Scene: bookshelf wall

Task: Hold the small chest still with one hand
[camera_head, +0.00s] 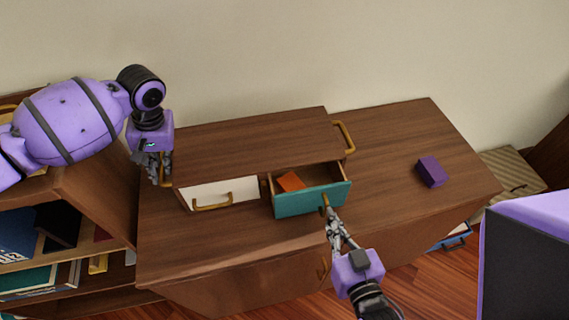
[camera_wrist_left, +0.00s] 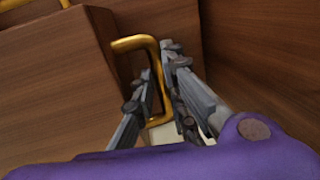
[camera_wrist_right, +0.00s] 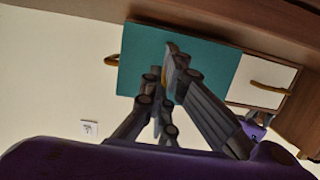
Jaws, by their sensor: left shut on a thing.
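The small wooden chest (camera_head: 255,143) stands on a wide wooden sideboard. Its left drawer (camera_head: 220,193) is white and closed. Its right teal drawer (camera_head: 312,199) is pulled out, with an orange item (camera_head: 291,181) inside. My left gripper (camera_head: 160,168) is shut on the brass side handle (camera_wrist_left: 133,43) at the chest's left end. My right gripper (camera_head: 328,212) is at the brass handle of the teal drawer, its fingertips close together in the right wrist view (camera_wrist_right: 174,62). The fingers hide most of that handle there, so its grip is unclear.
A purple block (camera_head: 431,171) lies on the sideboard top (camera_head: 390,135), right of the chest. Another brass handle (camera_head: 345,136) is on the chest's right end. A bookshelf (camera_head: 100,205) adjoins the sideboard at left. The sideboard top between chest and block is clear.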

